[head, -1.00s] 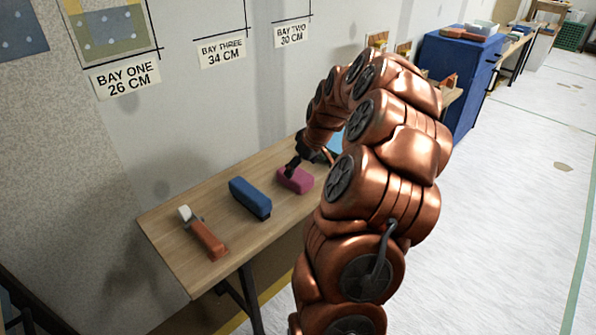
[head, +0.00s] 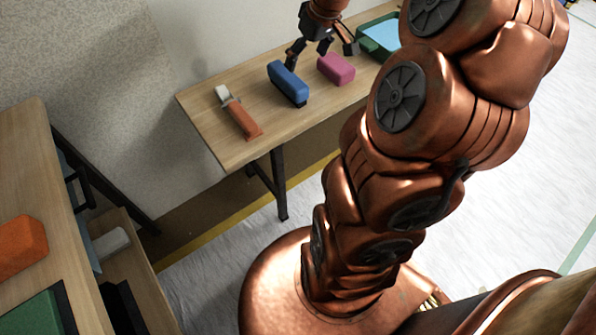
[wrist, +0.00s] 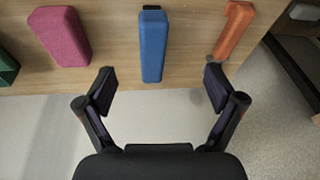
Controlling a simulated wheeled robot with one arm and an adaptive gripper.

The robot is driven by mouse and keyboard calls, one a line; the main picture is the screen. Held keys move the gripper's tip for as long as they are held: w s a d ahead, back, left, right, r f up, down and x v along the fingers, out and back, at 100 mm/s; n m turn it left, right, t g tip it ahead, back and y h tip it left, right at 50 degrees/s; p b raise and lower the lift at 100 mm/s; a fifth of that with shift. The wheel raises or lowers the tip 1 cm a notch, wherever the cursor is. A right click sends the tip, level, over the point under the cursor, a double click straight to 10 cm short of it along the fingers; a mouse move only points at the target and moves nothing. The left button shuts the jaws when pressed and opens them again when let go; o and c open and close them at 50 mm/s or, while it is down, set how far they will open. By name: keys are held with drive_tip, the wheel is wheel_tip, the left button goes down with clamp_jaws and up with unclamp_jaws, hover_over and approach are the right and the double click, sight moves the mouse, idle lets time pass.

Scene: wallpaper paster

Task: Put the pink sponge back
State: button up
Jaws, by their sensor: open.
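The pink sponge (head: 336,69) lies on the wooden wall table (head: 208,142), between a blue block (head: 287,83) and a green tray with a light blue inside (head: 379,37). In the wrist view, the sponge (wrist: 61,36) lies at upper left, outside the open fingers (wrist: 159,82). The blue block (wrist: 153,46) is ahead of the gap between them. The sponge shows whole and apart from the fingers there.
An orange-handled scraper-like tool (head: 238,114) lies at the table's left end. At lower left, a nearer workbench (head: 22,150) carries an orange block (head: 20,247) and a green item (head: 35,315). Pale floor (head: 210,262) is open between the tables.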

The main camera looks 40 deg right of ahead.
drive_tip(key=s+a+g, duration=0.1)
drive_tip(key=s+a, duration=0.3)
drive_tip(key=a, duration=0.3)
drive_tip(key=s+a+g, duration=0.2)
drive_tip(key=s+a, duration=0.2)
drive_tip(key=a, duration=0.4)
drive_tip(key=s+a+f+g, duration=0.1)
drive_tip(key=s+a, duration=0.2)
drive_tip(key=s, duration=0.5)
drive_tip(key=s+a+f+g+h, duration=0.1)
drive_tip(key=s+a, duration=0.3)
drive_tip(key=s, duration=0.5)
drive_tip(key=shift+f+m+g, duration=0.4)
drive_tip(key=shift+f+g, duration=0.2)
drive_tip(key=shift+f, duration=0.15)
drive_tip(key=shift+r, duration=0.1)
